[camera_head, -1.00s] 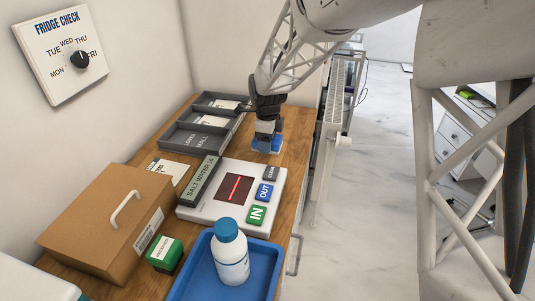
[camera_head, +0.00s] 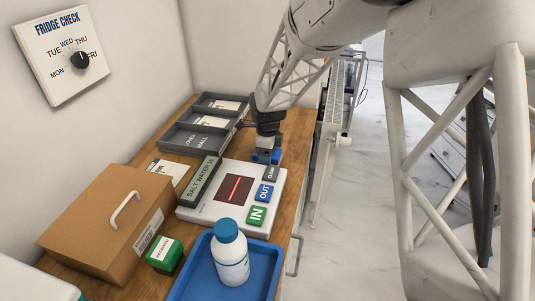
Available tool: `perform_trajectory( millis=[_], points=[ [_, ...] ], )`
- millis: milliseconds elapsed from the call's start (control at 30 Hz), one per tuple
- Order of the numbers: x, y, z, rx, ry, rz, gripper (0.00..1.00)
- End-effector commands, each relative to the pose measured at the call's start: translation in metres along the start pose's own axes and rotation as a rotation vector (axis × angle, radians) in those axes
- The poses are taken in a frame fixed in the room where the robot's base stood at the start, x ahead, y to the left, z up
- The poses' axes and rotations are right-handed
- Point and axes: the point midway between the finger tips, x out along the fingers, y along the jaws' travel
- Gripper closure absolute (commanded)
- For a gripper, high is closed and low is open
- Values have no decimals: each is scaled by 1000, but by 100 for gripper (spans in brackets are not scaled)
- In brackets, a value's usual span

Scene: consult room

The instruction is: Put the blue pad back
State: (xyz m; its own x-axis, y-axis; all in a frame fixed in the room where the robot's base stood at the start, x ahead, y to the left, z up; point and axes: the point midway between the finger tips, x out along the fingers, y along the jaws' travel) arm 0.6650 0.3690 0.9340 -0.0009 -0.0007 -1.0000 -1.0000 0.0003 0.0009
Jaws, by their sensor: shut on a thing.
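My gripper (camera_head: 267,158) points down at the back end of the white device. It is shut on a small blue pad (camera_head: 275,157), which is partly hidden by the fingers. The pad is just behind the dark grey button (camera_head: 270,174); I cannot tell whether it touches the wood or the device. The white device (camera_head: 207,211) has a dark screen (camera_head: 234,189) with a red line, a green IN button (camera_head: 257,215) and a blue OUT button (camera_head: 264,192).
A grey divided tray (camera_head: 176,139) stands at the back left of the wooden counter (camera_head: 296,133). A brown box (camera_head: 90,213), green box (camera_head: 164,255) and blue tray (camera_head: 273,262) with a white bottle (camera_head: 231,263) are nearer.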

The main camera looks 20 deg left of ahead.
Motion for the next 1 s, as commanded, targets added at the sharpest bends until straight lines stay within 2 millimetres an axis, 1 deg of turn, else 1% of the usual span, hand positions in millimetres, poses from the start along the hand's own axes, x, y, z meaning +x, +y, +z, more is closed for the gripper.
perform_trajectory(
  millis=[433,467,500,533,867,1000],
  points=[
    [4,0,0,0,0,-1,56],
    [4,0,0,0,0,-1,28],
    [4,0,0,0,-1,-1,21],
    [4,0,0,0,-1,-1,20],
    [2,0,0,0,-1,-1,20],
    [-4,0,0,0,-1,-2,20]
  ],
)
